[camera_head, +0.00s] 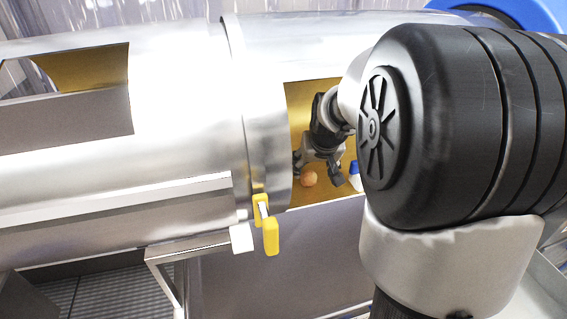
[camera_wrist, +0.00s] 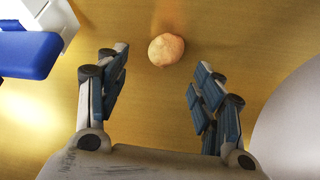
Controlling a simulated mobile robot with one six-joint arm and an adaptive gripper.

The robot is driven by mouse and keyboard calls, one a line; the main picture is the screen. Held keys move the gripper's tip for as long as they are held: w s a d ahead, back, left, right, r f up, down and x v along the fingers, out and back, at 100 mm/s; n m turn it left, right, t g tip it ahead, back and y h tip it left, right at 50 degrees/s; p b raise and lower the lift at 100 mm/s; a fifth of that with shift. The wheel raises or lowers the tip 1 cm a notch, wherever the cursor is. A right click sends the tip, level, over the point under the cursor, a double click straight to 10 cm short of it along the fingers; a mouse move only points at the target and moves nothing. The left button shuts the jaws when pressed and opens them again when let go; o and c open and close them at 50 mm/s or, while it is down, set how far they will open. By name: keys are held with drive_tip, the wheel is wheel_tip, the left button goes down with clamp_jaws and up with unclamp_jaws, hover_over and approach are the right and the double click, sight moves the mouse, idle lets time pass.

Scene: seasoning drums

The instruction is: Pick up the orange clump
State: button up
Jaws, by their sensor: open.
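The orange clump (camera_head: 309,178) is a small round lump lying on the yellow inner surface of the drum, seen through the drum's opening. In the wrist view the clump (camera_wrist: 166,49) lies at the top centre, a little beyond the fingertips and roughly midway between them. My gripper (camera_head: 319,172) reaches inside the drum opening, close to the clump. In the wrist view my gripper (camera_wrist: 158,62) is open, with empty space between its two fingers. The fingers do not appear to touch the clump.
The metal drum (camera_head: 180,60) surrounds the opening, with a yellow latch (camera_head: 268,225) at its lower edge. A blue and white object (camera_wrist: 30,50) is near the left finger inside the drum. A pale curved surface (camera_wrist: 292,125) lies right of the right finger.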

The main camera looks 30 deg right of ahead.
sight(309, 173)
drive_tip(key=x, duration=0.2)
drive_tip(key=a+b+x, duration=0.1)
drive_tip(key=x, duration=0.1)
drive_tip(key=shift+w+d+f, duration=0.25)
drive_tip(key=shift+w+f, duration=0.1)
drive_tip(key=shift+f, duration=0.1)
drive_tip(key=shift+c, duration=0.2)
drive_tip(key=c, duration=1)
